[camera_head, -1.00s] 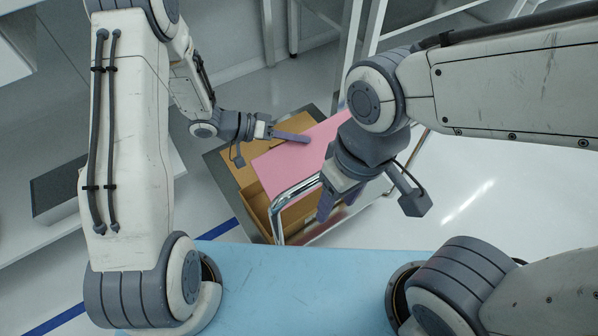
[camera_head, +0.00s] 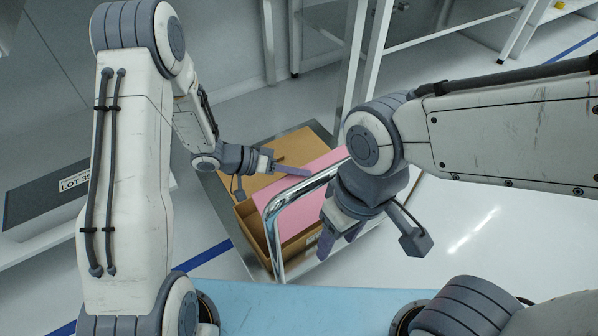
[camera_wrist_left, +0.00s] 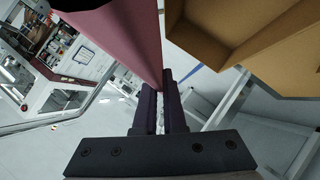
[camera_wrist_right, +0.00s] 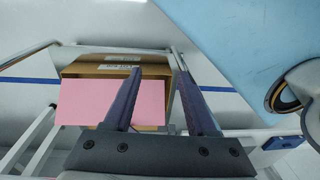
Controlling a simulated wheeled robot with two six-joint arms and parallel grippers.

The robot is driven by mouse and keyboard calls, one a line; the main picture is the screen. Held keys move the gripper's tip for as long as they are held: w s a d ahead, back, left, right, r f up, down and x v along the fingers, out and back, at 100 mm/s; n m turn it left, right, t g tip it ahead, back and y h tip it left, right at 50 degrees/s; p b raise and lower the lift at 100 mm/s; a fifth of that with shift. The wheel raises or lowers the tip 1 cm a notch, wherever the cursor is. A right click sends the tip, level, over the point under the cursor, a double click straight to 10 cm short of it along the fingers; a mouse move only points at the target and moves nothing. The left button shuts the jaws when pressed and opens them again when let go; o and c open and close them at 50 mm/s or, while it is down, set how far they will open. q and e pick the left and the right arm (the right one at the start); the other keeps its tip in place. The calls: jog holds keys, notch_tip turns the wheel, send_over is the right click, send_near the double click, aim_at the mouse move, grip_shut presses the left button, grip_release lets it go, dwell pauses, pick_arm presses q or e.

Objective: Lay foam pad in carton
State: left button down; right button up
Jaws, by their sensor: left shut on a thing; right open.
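The pink foam pad (camera_head: 300,190) is over the brown carton (camera_head: 252,228), which stands open on the cart. My left gripper (camera_head: 304,171) is shut on the pad's edge. In the left wrist view the pad (camera_wrist_left: 125,30) runs up from the shut fingers (camera_wrist_left: 160,90), with the carton (camera_wrist_left: 225,30) beside it. My right gripper (camera_head: 338,240) is open and empty near the cart handle. In the right wrist view the pad (camera_wrist_right: 95,102) covers much of the carton (camera_wrist_right: 115,70) beyond its spread fingers (camera_wrist_right: 158,72). Whether the pad touches the carton is unclear.
A curved chrome handle (camera_head: 272,235) stands at the cart's near side, close to the carton and my right gripper. A dark box with a lot label (camera_head: 45,200) sits on a bench at left. White frame posts (camera_head: 375,50) stand behind. Floor at right is clear.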

pick_arm(q)
notch_tip(320, 180, down, 11)
jog(key=b, duration=0.8)
dwell(0.5)
jog(key=c, duration=1.1)
grip_release()
jog(key=shift+r, duration=0.15)
jog(key=shift+w+a+r+p, duration=0.35)
jog(key=shift+r+p, duration=0.2)
jog(key=shift+p, duration=0.3)
jog(key=shift+w+a+r+p, duration=0.2)
jog(key=shift+w+r+p, duration=0.3)
jog(key=shift+p, duration=0.35)
jog(key=shift+w+a+r+p, duration=0.3)
jog(key=shift+r+p, duration=0.3)
jog(key=shift+p, duration=0.25)
